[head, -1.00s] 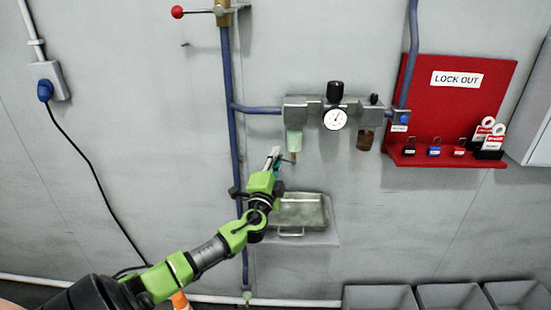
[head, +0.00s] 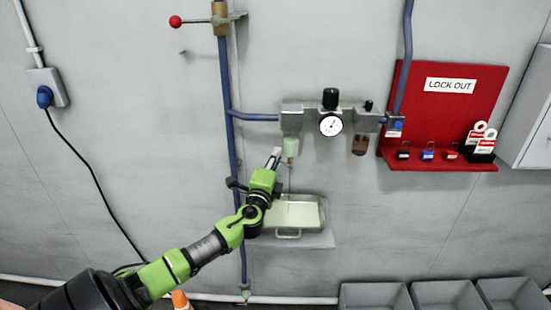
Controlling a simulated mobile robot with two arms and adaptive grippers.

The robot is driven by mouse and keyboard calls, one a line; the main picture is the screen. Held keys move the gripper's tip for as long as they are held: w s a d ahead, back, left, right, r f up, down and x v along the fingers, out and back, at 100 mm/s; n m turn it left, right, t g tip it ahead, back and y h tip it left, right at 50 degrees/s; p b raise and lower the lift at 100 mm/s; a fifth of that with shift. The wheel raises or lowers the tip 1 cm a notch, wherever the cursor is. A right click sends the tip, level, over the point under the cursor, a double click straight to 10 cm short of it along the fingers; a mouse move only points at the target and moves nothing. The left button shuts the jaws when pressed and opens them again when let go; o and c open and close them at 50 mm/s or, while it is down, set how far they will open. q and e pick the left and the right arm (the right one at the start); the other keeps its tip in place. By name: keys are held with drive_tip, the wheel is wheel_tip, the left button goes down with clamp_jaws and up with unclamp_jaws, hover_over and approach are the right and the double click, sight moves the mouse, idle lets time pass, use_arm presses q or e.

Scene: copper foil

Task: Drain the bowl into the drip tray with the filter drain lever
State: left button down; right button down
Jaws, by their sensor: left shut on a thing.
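The filter bowl (head: 291,146), pale green and translucent, hangs under the left end of the grey regulator unit (head: 292,118), with a brass drain fitting (head: 290,159) at its bottom. My left gripper (head: 277,158) is just left of this fitting and shut on the drain lever, which its fingers hide. A thin stream (head: 289,182) runs down from the fitting. The drip tray (head: 289,234) stands below on a grey shelf, with pale green liquid in it. My left wrist covers the tray's left edge. My right gripper is out of view.
A blue pipe (head: 229,140) runs down the wall close behind my left arm. A round gauge (head: 331,124) and a brown bowl (head: 360,145) are on the right. A red lockout board (head: 452,100) hangs further right. Grey bins (head: 375,297) line the bottom right.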

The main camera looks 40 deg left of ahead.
use_arm(q)
drive_tip(key=shift+r, duration=0.3)
drive_tip(key=c, duration=2)
unclamp_jaws()
drive_tip(key=shift+w, duration=0.1)
drive_tip(key=shift+o, duration=0.4)
drive_tip(key=shift+f, duration=0.25)
drive_tip(key=shift+s+d+f, duration=0.15)
drive_tip(key=shift+s+d, duration=0.15)
drive_tip(key=shift+s, duration=0.2)
drive_tip(key=r+v, duration=0.1)
drive_tip(key=v, duration=0.9)
drive_tip(key=shift+s+d+f, duration=0.2)
drive_tip(key=shift+s+f, duration=0.1)
drive_tip(key=shift+s, duration=0.15)
drive_tip(key=shift+o, duration=0.4)
drive_tip(key=shift+f, duration=0.1)
